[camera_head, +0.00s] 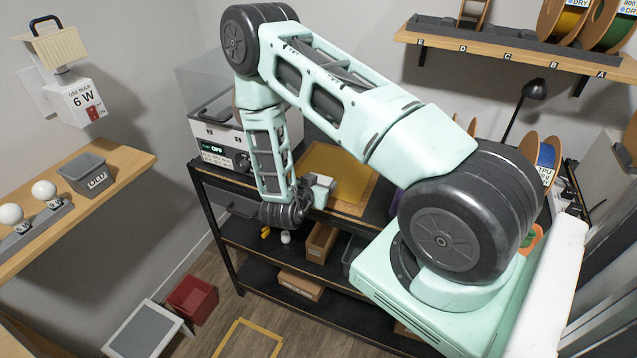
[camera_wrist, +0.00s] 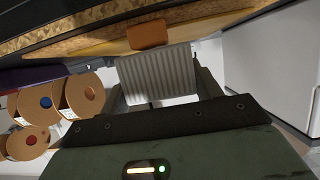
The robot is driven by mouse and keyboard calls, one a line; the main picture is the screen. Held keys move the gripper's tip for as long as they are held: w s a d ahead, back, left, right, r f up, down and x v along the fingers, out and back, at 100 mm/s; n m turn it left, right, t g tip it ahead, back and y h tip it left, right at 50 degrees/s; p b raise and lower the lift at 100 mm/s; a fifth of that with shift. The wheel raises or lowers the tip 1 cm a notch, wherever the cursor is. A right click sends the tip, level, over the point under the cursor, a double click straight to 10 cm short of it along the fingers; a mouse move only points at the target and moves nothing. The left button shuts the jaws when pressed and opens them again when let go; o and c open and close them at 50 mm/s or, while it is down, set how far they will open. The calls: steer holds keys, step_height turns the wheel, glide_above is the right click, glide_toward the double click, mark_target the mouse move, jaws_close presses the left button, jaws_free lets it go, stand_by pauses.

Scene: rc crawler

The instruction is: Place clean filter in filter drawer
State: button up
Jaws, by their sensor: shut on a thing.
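The clean filter is a pale grey pleated panel (camera_wrist: 157,75) in the wrist view. My gripper (camera_wrist: 163,88) is shut on it, with a finger at each side. An orange-brown block (camera_wrist: 148,33) shows at the filter's far edge; I cannot tell whether it is attached. In the head view my gripper (camera_head: 321,189) is over the front part of the black workbench, right of the white machine (camera_head: 216,132) whose display reads OFF.
A tan board (camera_head: 340,172) lies on the workbench (camera_head: 213,178) behind my gripper. Lower shelves hold cardboard boxes (camera_head: 320,243). A red bin (camera_head: 192,299) stands on the floor. A wooden shelf with bulbs (camera_head: 44,190) is at left. Spools (camera_wrist: 83,95) show in the wrist view.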

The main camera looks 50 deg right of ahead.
steer(key=shift+f, duration=0.15)
steer(key=o, duration=1)
